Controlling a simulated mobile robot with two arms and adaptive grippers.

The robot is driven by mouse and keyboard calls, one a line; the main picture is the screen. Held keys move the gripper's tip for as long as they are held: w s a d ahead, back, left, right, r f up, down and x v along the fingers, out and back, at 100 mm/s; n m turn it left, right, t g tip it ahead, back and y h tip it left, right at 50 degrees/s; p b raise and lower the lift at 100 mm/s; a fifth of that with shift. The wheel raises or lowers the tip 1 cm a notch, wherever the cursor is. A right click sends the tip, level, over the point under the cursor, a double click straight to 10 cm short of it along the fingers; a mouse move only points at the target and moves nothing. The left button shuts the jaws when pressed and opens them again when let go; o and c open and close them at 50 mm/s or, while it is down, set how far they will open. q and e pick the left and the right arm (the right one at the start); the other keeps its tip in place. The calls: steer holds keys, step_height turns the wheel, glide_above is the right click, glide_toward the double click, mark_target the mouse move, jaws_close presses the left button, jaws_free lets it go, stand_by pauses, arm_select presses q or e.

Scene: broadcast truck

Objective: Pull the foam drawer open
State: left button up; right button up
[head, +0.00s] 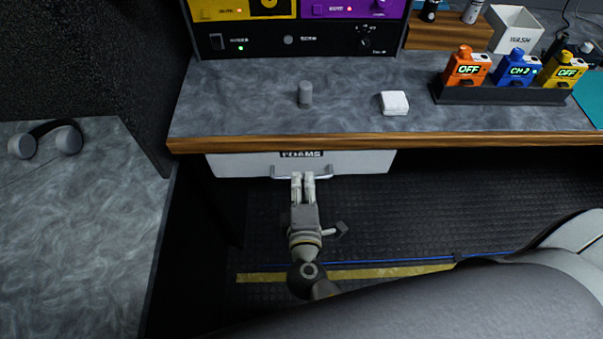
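The foam drawer (230,164) is a white front panel under the desk's wooden edge, with a dark label reading "FOAMS" at its top middle. Its pale bar handle (281,174) runs along the lower front. My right gripper (303,176) reaches up from below, its two light fingers side by side at the middle of the handle. The fingers overlap the bar in the head view, with only a narrow gap between them. I cannot tell whether they clasp it. The drawer's inside is not visible. My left gripper is not in view.
The grey desk top (240,105) holds a small grey cylinder (305,95), a white block (394,103) and a dark rack (480,95) of coloured packs. A side counter (80,220) with headphones (45,140) stands left. Dark floor (400,215) lies open before the drawer; a grey rounded shape fills the lower right.

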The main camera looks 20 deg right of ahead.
steer(key=shift+x, duration=1.45)
steer(key=shift+c, duration=0.3)
jaws_close()
